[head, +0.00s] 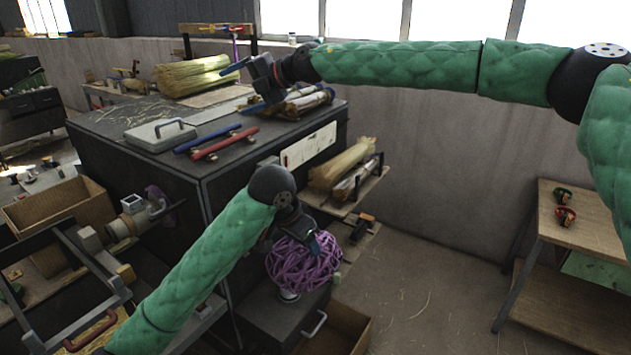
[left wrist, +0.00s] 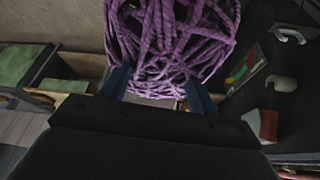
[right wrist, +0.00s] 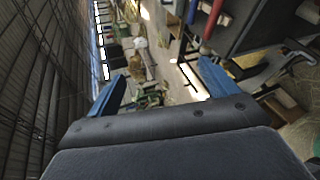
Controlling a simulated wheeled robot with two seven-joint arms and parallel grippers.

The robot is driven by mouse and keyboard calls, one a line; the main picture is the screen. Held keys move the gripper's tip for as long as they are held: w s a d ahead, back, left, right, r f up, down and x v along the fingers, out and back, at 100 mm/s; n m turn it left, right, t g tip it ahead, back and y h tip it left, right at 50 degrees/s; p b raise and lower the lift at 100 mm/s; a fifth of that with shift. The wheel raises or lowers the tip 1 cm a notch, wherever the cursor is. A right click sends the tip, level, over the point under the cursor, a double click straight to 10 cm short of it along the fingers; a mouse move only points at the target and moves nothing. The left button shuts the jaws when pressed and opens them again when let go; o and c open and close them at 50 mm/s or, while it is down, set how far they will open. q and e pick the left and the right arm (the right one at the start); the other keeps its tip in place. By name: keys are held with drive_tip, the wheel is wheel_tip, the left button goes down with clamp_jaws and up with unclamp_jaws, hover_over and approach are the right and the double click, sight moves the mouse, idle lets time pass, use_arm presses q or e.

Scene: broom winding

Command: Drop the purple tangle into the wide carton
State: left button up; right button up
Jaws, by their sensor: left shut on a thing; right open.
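The purple tangle (head: 303,265) is a loose ball of thick purple cord. My left gripper (head: 318,243) is shut on it from above and behind, beside the front of the dark cabinet. In the left wrist view the tangle (left wrist: 170,40) fills the upper middle, between and beyond the blue fingers. An open cardboard carton (head: 345,333) stands low, below and right of the tangle, partly cut off by the frame. Another open carton (head: 62,207) stands at the left. I cannot tell which is the wide one. My right gripper (head: 248,76) is open and empty above the cabinet top.
The dark cabinet (head: 150,190) carries a red bar (head: 225,142), a blue bar (head: 205,138) and a grey handled lid (head: 160,134). A grey box with a handle (head: 275,318) is under the tangle. A wooden table (head: 590,225) stands right. The floor between is mostly clear.

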drive_tip(key=s+d+f+m+g+h, duration=0.1)
drive_tip(key=s+d+f+g+h, duration=0.2)
drive_tip(key=f, duration=0.5)
drive_tip(key=s+d+f+m+g+h, duration=0.1)
drive_tip(key=d+f+h, duration=0.2)
drive_tip(key=d+f, duration=0.4)
drive_tip(key=s+d+f+m+g+h, duration=0.45)
drive_tip(key=s+d+h, duration=0.25)
drive_tip(key=d, duration=0.2)
drive_tip(key=shift+m+t+y, duration=0.25)
drive_tip(key=shift+m+y, duration=0.05)
drive_tip(key=shift+m, duration=0.35)
drive_tip(key=x, duration=1.1)
drive_tip(key=shift+a, duration=0.15)
drive_tip(key=shift+f, duration=0.1)
